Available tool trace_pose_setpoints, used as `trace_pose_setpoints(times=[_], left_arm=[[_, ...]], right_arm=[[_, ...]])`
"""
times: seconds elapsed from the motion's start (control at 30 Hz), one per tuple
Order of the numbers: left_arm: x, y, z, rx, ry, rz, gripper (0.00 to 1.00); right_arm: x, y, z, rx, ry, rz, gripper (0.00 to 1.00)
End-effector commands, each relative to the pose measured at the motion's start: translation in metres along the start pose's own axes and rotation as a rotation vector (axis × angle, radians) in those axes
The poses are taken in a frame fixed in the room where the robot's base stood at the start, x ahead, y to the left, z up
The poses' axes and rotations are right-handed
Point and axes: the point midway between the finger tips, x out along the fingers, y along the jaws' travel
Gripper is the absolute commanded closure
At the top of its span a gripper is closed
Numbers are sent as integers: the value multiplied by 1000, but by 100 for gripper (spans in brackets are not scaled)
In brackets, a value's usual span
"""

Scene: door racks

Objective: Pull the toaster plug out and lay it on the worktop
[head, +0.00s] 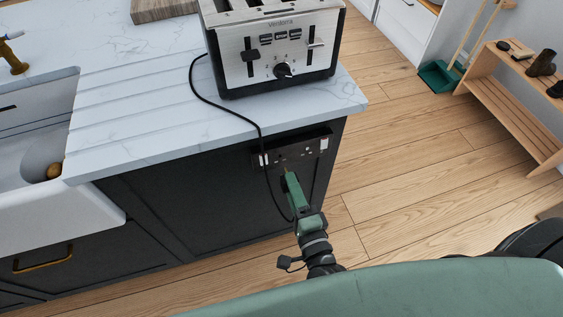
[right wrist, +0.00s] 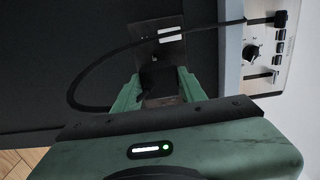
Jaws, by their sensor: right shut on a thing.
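The silver and black toaster (head: 275,45) stands upright on the white marbled worktop (head: 150,115), near its right end. Its black cord (head: 221,105) runs over the worktop edge and down to my right gripper (head: 288,180). A dark socket plate (head: 312,148) is on the cabinet side below the worktop. My right gripper is shut on the black plug (right wrist: 154,79), right in front of the socket plate (right wrist: 170,38). My left gripper is not in view.
A wooden board (head: 163,8) lies at the back. The worktop left of the toaster is clear. A wooden shoe rack (head: 515,105) stands far right.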

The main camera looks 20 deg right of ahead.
Motion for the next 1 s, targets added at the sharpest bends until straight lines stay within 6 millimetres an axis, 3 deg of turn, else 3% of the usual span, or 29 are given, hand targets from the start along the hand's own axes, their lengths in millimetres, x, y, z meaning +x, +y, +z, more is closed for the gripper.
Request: trace_pose_setpoints(times=[0.53, 1.0], left_arm=[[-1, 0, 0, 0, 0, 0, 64], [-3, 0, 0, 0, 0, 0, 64]], right_arm=[[-5, 0, 0, 0, -1, 0, 100], [-31, 0, 0, -1, 0, -1, 100]])
